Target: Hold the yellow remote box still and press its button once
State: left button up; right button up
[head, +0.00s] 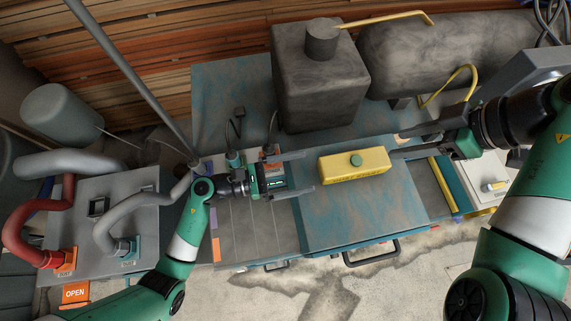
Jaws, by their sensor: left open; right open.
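The yellow remote box (338,173) lies on the worn blue-grey bench top in the middle of the head view. Nothing covers the button.
A dark grey block (318,85) with a cylinder on top and a large grey tank (445,55) stand behind the box. Pipes and a grey panel (150,185) are at the left. The bench top (350,215) in front of the box is clear.

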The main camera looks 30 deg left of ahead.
aim_at(321, 168)
pick_arm(q)
jog(key=x, duration=0.8)
jog(key=shift+c, duration=0.2)
grip_shut()
pick_arm(e)
jog(key=shift+c, duration=0.3)
grip_shut()
dwell(1.1)
